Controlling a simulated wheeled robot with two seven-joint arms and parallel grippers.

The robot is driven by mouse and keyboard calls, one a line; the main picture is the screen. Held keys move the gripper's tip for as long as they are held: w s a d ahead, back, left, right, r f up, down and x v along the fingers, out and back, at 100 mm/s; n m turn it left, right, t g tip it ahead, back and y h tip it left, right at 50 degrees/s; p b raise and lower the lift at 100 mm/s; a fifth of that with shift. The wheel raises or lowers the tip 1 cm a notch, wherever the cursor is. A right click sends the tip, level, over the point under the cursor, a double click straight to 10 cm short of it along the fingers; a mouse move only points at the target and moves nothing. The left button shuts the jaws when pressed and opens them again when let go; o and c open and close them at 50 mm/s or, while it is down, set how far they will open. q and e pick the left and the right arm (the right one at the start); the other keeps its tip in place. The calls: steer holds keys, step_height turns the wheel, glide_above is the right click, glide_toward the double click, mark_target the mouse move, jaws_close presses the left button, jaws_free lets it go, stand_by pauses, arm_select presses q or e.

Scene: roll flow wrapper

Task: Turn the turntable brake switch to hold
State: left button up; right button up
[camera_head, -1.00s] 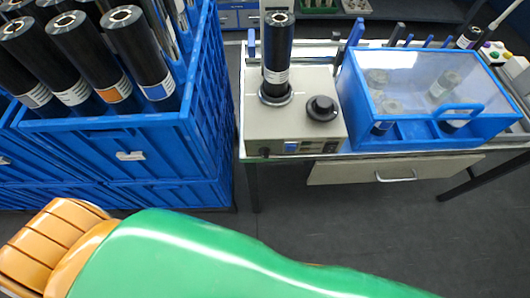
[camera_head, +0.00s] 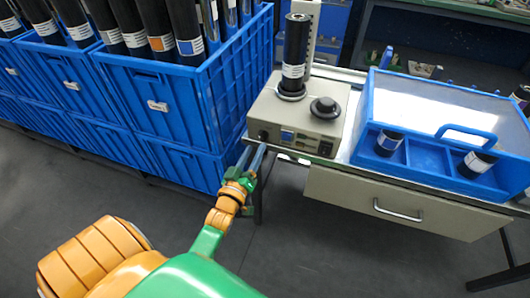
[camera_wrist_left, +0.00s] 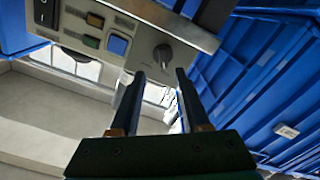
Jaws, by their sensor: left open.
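The beige turntable unit (camera_head: 318,108) stands at the left end of the bench, with a dark roll (camera_head: 295,52) upright on it. Its front panel has a small dark rotary switch (camera_head: 263,134) at the left end; the switch also shows in the left wrist view (camera_wrist_left: 163,54). No hold marking is readable, so its setting cannot be told. My left gripper (camera_head: 255,151) is just in front of and below this switch. In the left wrist view the gripper (camera_wrist_left: 159,76) is open and empty, its fingertips apart on either side below the knob. My right gripper is out of view.
Blue crates (camera_head: 160,108) with dark rolls stand close to the left of my gripper. A blue case with a clear lid (camera_head: 440,105) sits right of the unit. A larger round black knob (camera_head: 324,107) is on the unit's top. The bench drawer (camera_head: 395,204) is below.

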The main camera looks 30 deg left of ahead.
mark_target(260, 138)
arm_select(q)
steer(key=x, duration=0.5)
steer(key=shift+a+f+b, duration=0.3)
steer(key=shift+f, duration=0.05)
steer(key=shift+d+r, duration=0.1)
steer(key=shift+r, duration=0.05)
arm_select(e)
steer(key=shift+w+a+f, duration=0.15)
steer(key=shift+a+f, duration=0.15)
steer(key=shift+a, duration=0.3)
arm_select(q)
jaws_close()
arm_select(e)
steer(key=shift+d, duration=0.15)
